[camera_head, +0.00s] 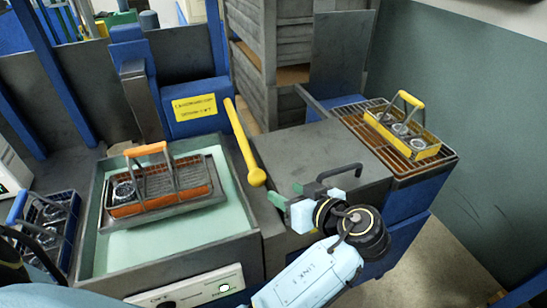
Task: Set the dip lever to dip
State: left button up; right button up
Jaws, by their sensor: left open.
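The dip lever (243,145) is a yellow bar with a round knob at its lower end. It slants down from the back of the tank toward me, along the tank's right edge. My left gripper (284,194) is open and empty, just right of and below the knob, with a small gap showing between them in the picture. An orange-handled basket (160,192) with a round metal part sits in the pale green tank (150,245). My right gripper is not in view.
A dark cover with a black handle (338,172) lies right of the lever, close behind my gripper. A yellow basket (402,135) stands on a rack at the right. A blue-handled basket (52,222) stands at the left. A yellow sign (194,107) is behind the tank.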

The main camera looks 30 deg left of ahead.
aim_at(262, 178)
pick_arm(q)
jog(key=x, duration=0.5)
jog(key=shift+a, duration=0.5)
jog(key=x, duration=0.3)
jog(key=shift+w+a+f, duration=0.15)
jog(key=shift+w, duration=0.05)
jog(key=x, duration=0.3)
jog(key=shift+a+f, duration=0.1)
jog(key=shift+w+a, duration=0.15)
jog(key=shift+w, duration=0.05)
jog(key=shift+f, duration=0.1)
jog(key=shift+c, duration=0.4)
jog(key=c, duration=1)
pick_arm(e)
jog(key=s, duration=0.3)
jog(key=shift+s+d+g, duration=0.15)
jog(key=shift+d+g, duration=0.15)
